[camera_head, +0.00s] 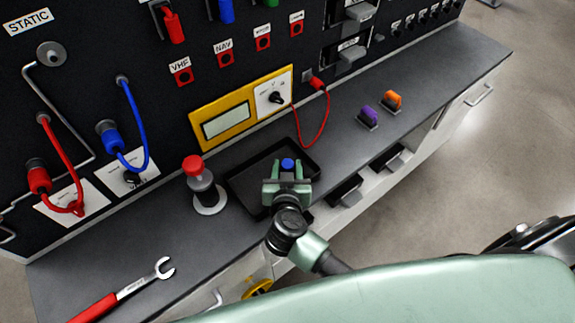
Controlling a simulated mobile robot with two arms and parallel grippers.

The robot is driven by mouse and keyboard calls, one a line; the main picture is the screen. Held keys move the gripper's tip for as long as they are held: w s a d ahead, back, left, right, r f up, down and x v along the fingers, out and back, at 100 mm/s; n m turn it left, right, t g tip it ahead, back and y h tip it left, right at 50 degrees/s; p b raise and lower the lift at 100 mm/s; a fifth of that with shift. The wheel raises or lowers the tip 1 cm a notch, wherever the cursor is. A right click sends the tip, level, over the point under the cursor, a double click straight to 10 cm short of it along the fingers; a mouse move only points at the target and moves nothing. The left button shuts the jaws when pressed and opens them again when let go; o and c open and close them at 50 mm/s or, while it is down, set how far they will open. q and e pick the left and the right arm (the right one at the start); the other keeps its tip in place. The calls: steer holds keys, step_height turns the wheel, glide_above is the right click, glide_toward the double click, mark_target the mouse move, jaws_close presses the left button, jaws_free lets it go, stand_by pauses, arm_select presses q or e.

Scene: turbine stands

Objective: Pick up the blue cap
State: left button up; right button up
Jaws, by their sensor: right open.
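The small round blue cap (288,162) shows over the black tray (246,196) on the grey worktop. My right gripper (288,171) is open, pale green, with its fingertips at the tray. The cap shows between and just beyond the two fingertips. I cannot tell whether either finger touches it. The gripper's body hides the near right part of the tray. My left gripper is not in view.
A red-topped post (200,181) stands left of the tray. A yellow-framed meter (240,108) with a red lead is behind it. Purple (368,116) and orange (391,100) pieces stand to the right. A red-handled wrench (128,290) lies front left.

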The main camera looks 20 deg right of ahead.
jaws_close()
stand_by(1.4)
